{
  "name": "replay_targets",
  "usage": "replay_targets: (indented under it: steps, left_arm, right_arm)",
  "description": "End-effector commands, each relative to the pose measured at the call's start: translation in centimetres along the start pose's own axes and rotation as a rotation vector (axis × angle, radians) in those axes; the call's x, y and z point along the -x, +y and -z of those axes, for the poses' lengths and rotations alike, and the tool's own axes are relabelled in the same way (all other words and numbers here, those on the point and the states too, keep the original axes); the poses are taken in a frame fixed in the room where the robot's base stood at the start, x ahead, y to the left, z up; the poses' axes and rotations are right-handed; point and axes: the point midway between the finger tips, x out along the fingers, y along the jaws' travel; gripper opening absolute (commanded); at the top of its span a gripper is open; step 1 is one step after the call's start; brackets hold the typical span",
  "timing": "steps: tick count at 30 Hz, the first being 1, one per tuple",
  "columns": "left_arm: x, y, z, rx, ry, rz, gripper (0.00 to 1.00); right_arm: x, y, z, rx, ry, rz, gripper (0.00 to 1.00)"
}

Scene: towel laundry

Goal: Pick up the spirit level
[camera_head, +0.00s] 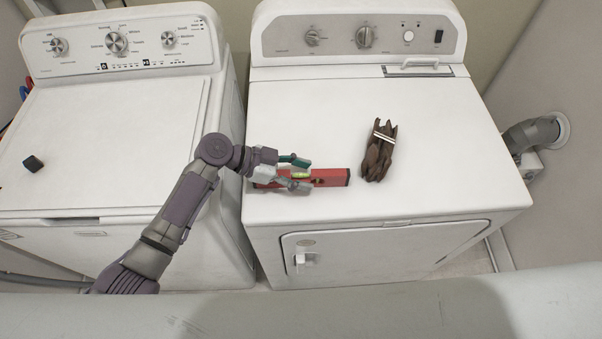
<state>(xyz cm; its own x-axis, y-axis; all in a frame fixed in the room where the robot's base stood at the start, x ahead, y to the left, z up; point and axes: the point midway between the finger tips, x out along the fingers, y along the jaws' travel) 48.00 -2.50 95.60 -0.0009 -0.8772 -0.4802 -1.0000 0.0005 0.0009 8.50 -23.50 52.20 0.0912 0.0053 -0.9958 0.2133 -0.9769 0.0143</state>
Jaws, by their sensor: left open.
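A red spirit level (331,177) lies flat near the front left part of the dryer's white top, with a yellow-green vial (300,174) near its middle. My left gripper (304,174) is open at the level, with one finger on its far side and one on its near side. The gripper and wrist hide the left part of the level. I cannot tell whether the fingers touch it. My right gripper is not in view.
A bundle of brown sticks (378,156) tied with a pale band lies right of the level. The dryer top (450,150) is clear at the right. A washer (110,135) with a small dark cube (33,163) stands at the left.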

Motion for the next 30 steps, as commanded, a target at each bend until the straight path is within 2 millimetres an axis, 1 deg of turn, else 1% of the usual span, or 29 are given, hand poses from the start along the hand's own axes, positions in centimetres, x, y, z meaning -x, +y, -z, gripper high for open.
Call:
replay_targets:
  steps: [1, 4, 5, 6, 14, 30]
  left_arm:
    - [-0.03, 0.00, -0.06, 0.000, 0.000, 0.000, 0.53]
    - [-0.01, 0.00, -0.07, 0.000, 0.000, 0.000, 0.53]
    - [0.00, 0.00, -0.07, 0.000, 0.000, 0.000, 0.50]
    - [0.01, 0.00, -0.06, 0.000, 0.000, 0.000, 0.43]
    - [0.04, -0.02, -0.06, 0.000, 0.000, 0.001, 0.00]
    - [0.27, -0.12, 0.39, -0.004, 0.002, 0.003, 0.00]
  right_arm:
    - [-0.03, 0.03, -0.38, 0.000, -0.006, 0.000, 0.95]
    - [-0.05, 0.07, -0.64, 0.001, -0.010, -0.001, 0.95]
    - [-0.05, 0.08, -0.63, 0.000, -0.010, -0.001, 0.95]
    - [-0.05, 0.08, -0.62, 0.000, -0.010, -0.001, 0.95]
    - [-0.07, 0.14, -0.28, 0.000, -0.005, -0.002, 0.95]
    - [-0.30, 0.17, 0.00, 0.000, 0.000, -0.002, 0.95]
